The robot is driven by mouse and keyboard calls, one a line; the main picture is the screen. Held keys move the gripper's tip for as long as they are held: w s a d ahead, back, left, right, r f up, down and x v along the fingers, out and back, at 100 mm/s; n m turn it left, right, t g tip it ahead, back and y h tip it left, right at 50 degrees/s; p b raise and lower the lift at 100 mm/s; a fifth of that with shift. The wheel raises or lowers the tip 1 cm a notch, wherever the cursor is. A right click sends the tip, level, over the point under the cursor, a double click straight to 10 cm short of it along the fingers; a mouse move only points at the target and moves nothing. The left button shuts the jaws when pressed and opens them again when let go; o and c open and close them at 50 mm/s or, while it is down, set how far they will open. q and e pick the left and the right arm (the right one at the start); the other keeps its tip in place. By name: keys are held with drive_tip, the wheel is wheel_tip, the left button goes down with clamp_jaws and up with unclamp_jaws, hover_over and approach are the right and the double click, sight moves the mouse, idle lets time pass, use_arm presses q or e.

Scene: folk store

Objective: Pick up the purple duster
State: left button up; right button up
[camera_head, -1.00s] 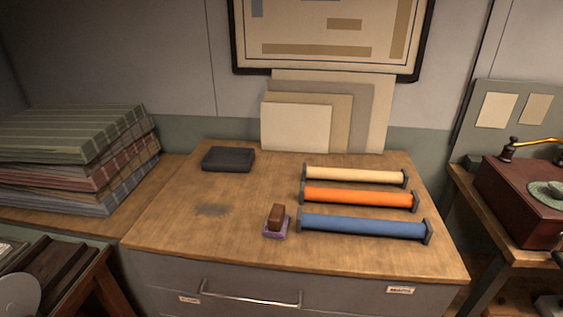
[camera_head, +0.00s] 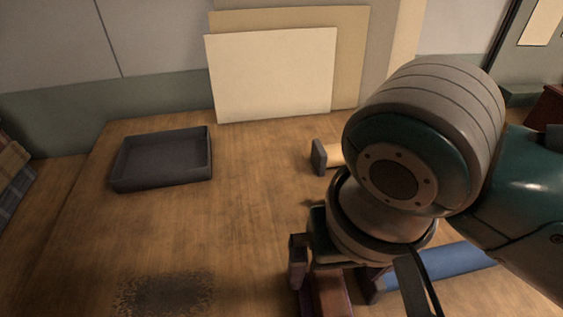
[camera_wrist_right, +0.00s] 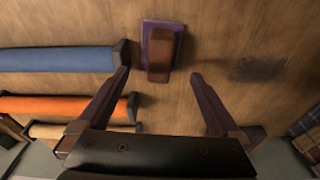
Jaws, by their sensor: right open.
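The purple duster (camera_wrist_right: 147,28) has a flat purple base and a brown block handle. It lies on the wooden table top (camera_wrist_right: 215,40). In the right wrist view it sits just beyond the fingertips of my right gripper (camera_wrist_right: 159,76), roughly centred between them. The gripper is open and empty, with the fingers spread wide. In the head view my right arm hides much of the duster (camera_head: 329,294), and its brown handle shows beneath the gripper (camera_head: 352,275). My left gripper is not in view.
A blue roll (camera_wrist_right: 60,59), an orange roll (camera_wrist_right: 50,105) and a cream roll (camera_wrist_right: 55,131) lie beside the duster. A dark tray (camera_head: 165,178) stands at the back left. A dark smudge (camera_head: 165,296) marks the table. Pale boards (camera_head: 270,75) lean on the wall.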

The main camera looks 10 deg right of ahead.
sight(330, 285)
drive_tip(key=f, duration=0.4)
drive_tip(key=shift+d+b, duration=0.2)
drive_tip(key=shift+b, duration=0.15)
drive_tip(key=shift+w+a+f+b, duration=0.1)
drive_tip(key=shift+w+f+b, duration=0.1)
drive_tip(key=shift+f, duration=0.65)
drive_tip(key=shift+w+f+b, duration=0.25)
drive_tip(key=shift+f, duration=0.65)
drive_tip(key=shift+w+a+f+b, duration=0.1)
drive_tip(key=shift+w+f+b, duration=0.1)
drive_tip(key=shift+f, duration=0.65)
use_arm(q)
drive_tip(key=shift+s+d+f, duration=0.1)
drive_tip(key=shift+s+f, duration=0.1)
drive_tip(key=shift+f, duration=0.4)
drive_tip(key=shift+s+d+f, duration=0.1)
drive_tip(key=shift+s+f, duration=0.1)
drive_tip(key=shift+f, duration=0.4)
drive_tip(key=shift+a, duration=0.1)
use_arm(e)
drive_tip(key=shift+c, duration=0.2)
drive_tip(key=c, duration=1.1)
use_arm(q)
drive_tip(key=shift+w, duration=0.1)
use_arm(e)
drive_tip(key=shift+r, duration=0.15)
